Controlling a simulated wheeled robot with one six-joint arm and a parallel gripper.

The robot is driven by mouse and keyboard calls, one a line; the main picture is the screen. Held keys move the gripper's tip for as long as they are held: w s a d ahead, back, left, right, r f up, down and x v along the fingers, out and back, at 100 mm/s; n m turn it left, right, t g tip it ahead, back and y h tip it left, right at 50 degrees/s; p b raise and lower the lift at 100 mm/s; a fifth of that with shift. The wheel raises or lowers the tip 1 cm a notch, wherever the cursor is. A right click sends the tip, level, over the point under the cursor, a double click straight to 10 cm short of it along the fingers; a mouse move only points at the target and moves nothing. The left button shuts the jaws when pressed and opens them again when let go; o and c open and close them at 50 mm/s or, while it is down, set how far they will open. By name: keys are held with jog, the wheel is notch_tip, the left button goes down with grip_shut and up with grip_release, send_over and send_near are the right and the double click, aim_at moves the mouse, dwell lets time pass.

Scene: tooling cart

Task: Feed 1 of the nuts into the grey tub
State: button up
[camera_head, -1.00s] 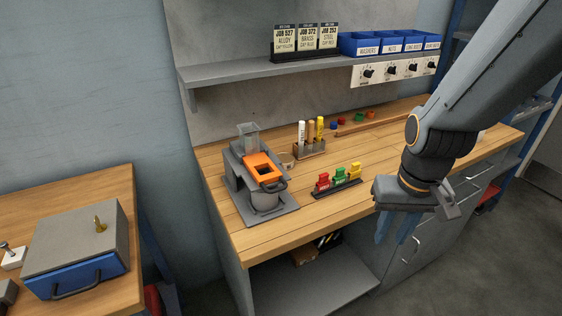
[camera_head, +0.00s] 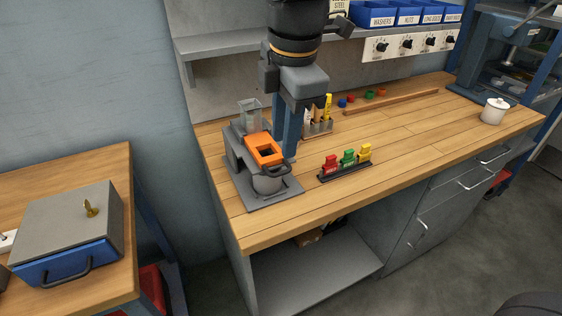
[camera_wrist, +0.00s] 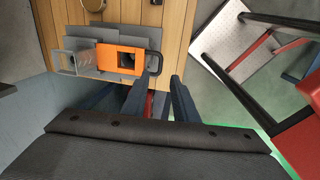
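A grey dispenser stands on the workbench, with a clear hopper (camera_head: 250,115) at its back; the hopper also shows in the wrist view (camera_wrist: 72,62). An orange slide (camera_head: 264,150) with a square hole and a dark loop handle (camera_head: 273,186) lies across it; the slide shows in the wrist view (camera_wrist: 120,58). The grey tub (camera_head: 267,184) sits beneath the slide's front, partly hidden. No nuts can be made out in the hopper. My gripper (camera_wrist: 164,72) is open, fingers pointing down by the handle (camera_wrist: 158,63). I cannot tell whether they touch it.
A rack with red, green and yellow pieces (camera_head: 346,164) stands to the right. Behind are a marker holder (camera_head: 318,127) and a wooden strip (camera_head: 391,102). Bins, one labelled NUTS (camera_head: 410,14), sit on the shelf. A white lidded pot (camera_head: 495,110) is far right. The right bench is mostly clear.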

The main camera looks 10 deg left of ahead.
aim_at(281, 172)
jog(key=f, duration=0.5)
jog(key=w+f+p, duration=0.1)
jog(key=f, duration=0.1)
jog(key=shift+a+f, duration=0.25)
grip_shut()
dwell(1.2)
